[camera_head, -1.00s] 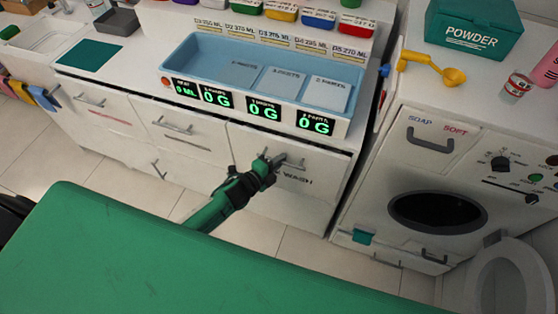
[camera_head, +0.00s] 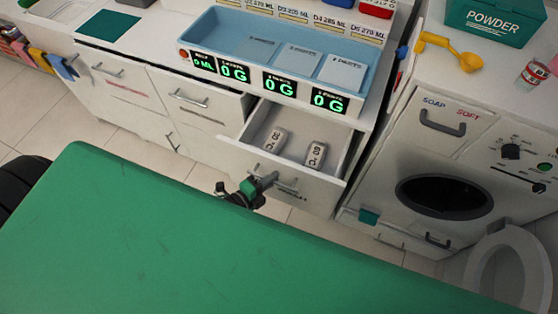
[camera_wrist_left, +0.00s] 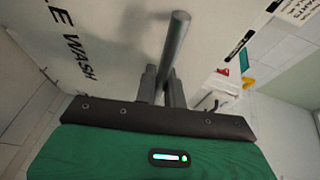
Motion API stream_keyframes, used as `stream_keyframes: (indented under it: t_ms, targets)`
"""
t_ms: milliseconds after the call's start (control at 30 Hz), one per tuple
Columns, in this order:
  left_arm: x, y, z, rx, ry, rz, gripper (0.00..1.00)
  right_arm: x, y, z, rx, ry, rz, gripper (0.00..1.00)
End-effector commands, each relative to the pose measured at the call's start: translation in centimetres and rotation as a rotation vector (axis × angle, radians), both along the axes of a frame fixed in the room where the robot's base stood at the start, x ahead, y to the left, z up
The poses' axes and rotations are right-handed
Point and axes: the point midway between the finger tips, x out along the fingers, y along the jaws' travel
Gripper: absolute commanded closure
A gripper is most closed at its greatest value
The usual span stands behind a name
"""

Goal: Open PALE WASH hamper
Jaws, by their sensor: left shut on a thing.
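The PALE WASH hamper is a white drawer (camera_head: 318,200) under the blue tray, pulled out so its inside shows. Two pale blocks with dark markings, a left one (camera_head: 276,140) and a right one (camera_head: 315,154), lie in it. My left gripper (camera_head: 264,184) is shut on its grey bar handle (camera_head: 288,187). The left wrist view shows the handle (camera_wrist_left: 176,40) between my fingers (camera_wrist_left: 160,84), beside lettering ending in "LE WASH" (camera_wrist_left: 70,45). My right gripper is out of view.
A closed drawer (camera_head: 195,106) is to the left. The washer (camera_head: 440,150) with a round dark door stands to the right. The blue tray (camera_head: 222,36) with green displays sits above. My green body fills the foreground; tiled floor shows between.

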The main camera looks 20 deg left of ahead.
Motion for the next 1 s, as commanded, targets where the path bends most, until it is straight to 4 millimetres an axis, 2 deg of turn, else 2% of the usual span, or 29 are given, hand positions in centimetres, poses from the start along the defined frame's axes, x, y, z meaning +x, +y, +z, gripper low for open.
stream_keyframes:
  t_ms: [33, 200, 500, 700, 1000]
  targets:
    - [-1.5, 0.0, -0.1, -0.002, 0.005, 0.002, 1.00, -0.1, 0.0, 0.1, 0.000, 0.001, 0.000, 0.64]
    - [-5.4, 0.2, -0.1, -0.001, 0.004, 0.002, 1.00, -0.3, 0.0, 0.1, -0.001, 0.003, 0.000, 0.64]
    - [-10.3, 0.4, 0.0, 0.000, 0.001, 0.002, 1.00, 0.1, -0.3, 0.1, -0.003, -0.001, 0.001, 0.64]
    - [-11.6, 0.4, 0.0, 0.000, 0.000, 0.001, 1.00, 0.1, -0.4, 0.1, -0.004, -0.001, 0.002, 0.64]
    - [-11.9, 0.4, 0.0, 0.000, -0.001, 0.000, 1.00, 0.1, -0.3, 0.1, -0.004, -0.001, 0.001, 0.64]
